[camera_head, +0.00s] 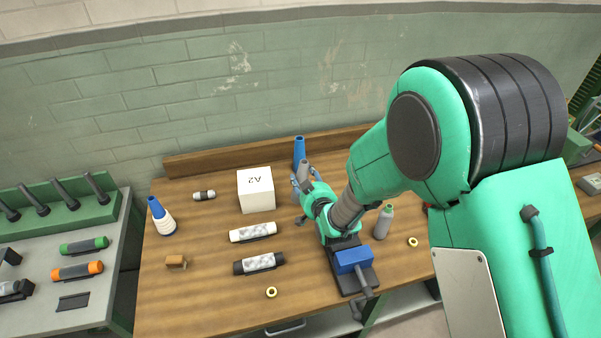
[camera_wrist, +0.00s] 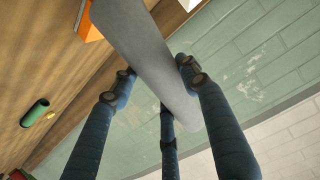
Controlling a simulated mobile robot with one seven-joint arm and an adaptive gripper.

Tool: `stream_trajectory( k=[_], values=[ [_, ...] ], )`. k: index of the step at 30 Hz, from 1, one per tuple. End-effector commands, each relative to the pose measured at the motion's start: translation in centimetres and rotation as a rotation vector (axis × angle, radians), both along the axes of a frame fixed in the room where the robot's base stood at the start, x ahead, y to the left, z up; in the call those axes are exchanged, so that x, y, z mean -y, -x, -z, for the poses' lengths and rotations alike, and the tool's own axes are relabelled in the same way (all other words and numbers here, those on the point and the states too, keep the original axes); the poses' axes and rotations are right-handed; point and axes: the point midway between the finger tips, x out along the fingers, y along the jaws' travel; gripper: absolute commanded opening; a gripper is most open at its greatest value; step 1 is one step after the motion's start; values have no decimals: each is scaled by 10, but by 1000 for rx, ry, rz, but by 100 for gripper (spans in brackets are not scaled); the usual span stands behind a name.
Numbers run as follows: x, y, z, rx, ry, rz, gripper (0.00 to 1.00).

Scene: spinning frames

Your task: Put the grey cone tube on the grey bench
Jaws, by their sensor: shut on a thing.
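My gripper (camera_head: 302,182) is shut on the grey cone tube (camera_head: 304,168) and holds it above the back middle of the wooden table. In the wrist view the tube (camera_wrist: 150,50) lies between the dark fingers of my gripper (camera_wrist: 160,85), its wide part running up out of the frame. In the head view the fingers and arm hide its lower part. The grey bench (camera_head: 112,285) stands at the left, apart from the table and well away from my gripper.
The grey bench bears a green rack (camera_head: 60,218), a green-ended tube (camera_head: 84,246) and an orange-ended tube (camera_head: 77,271). On the wooden table (camera_head: 205,305) stand a blue cone (camera_head: 299,150), a white box (camera_head: 256,190), a blue-and-white cone (camera_head: 160,218) and a blue vise (camera_head: 353,262).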

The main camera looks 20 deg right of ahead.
Motion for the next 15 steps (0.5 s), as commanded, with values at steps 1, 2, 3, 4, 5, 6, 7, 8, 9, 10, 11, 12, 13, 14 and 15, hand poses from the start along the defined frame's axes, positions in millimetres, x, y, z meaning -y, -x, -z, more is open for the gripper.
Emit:
stream_trajectory(
  k=[1,2,3,4,5,6,7,8,9,10,11,12,13,14,15],
  values=[
    [0,0,-10,3,0,0,24],
    [0,-1,-16,5,0,0,24],
    [0,-1,-25,5,0,0,24],
    [0,-1,-32,5,0,0,24],
    [0,0,-39,5,0,0,24],
    [0,-1,-51,8,0,0,24],
    [0,-1,-58,6,0,0,24],
    [0,0,-68,7,0,0,24],
    [0,0,-77,5,0,0,24],
    [0,0,-84,5,0,0,24],
    [0,0,-93,6,0,0,24],
    [0,0,-101,5,0,0,24],
    [0,0,-107,4,0,0,24],
    [0,0,-114,5,0,0,24],
    [0,0,-123,5,0,0,24]
  ],
)
